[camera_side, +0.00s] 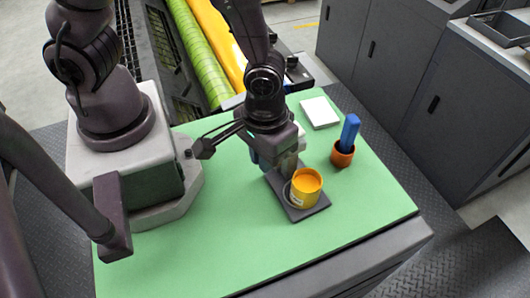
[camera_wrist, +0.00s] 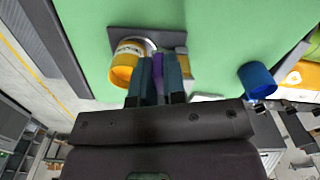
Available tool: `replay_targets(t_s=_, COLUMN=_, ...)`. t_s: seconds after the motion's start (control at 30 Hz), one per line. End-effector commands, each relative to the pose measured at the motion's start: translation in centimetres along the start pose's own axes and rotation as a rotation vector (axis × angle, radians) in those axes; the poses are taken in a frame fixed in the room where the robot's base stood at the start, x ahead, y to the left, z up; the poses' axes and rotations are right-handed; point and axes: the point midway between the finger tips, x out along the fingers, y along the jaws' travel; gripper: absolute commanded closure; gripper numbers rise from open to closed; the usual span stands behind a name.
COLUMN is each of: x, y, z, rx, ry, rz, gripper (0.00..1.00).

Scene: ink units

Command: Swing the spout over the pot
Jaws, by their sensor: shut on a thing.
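A yellow pot (camera_side: 306,187) with an orange inside stands on a dark base plate (camera_side: 312,211). The pot (camera_wrist: 125,62) is left of my fingers in the wrist view, and a pale ring on the plate (camera_wrist: 118,33) shows behind it. My gripper (camera_wrist: 158,92) is shut on a slim purple piece (camera_wrist: 158,68), apparently part of the spout. A tan-grey block (camera_wrist: 182,62) stands just right of the fingers. In the side view my gripper (camera_side: 284,163) is low over the plate, behind the pot. The spout's outlet is hidden, so I cannot tell whether it is over the pot.
A blue cup (camera_wrist: 257,80) is at right in the wrist view. The green mat (camera_side: 230,245) is clear in front.

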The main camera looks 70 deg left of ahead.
Motion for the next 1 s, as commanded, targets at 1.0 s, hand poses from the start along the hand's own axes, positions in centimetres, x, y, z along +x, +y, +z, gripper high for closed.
replay_targets(t_s=1.0, x=0.0, y=4.1, z=-1.4, rx=-0.67, ry=-0.001, rz=0.0, gripper=1.0)
